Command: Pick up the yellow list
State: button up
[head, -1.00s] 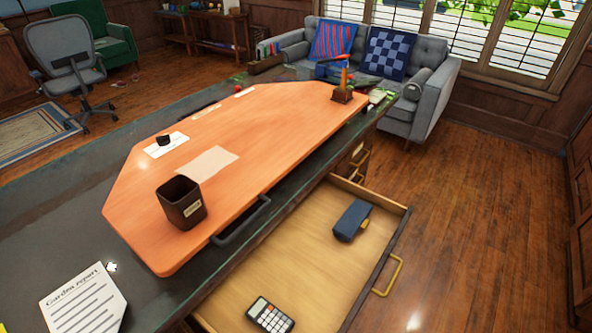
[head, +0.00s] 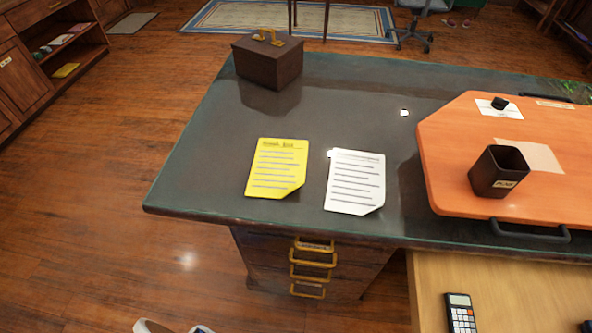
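The yellow list (head: 277,168) lies flat on the dark desk top (head: 225,135), left of the middle of the head view. It bears a heading and several written lines, and its lower right corner is cut or folded. A white written sheet (head: 355,181) lies just to its right, with a small gap between them. My gripper cannot be made out in the head view. A small white and dark shape at the bottom edge is cut off, and I cannot tell what it is.
A dark brown box with a gold handle (head: 268,60) stands at the desk's back left. An orange board (head: 445,150) on the right bears a dark pen cup (head: 498,171). An open drawer (head: 430,290) with a calculator (head: 461,313) juts out below it. Floor (head: 90,200) is clear at left.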

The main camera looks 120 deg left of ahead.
aim_at(279, 168)
jog(key=z, duration=1)
jog(key=i, duration=0.4)
jog(key=u, duration=1.95)
jog(key=i, duration=0.2)
jog(key=u, duration=0.85)
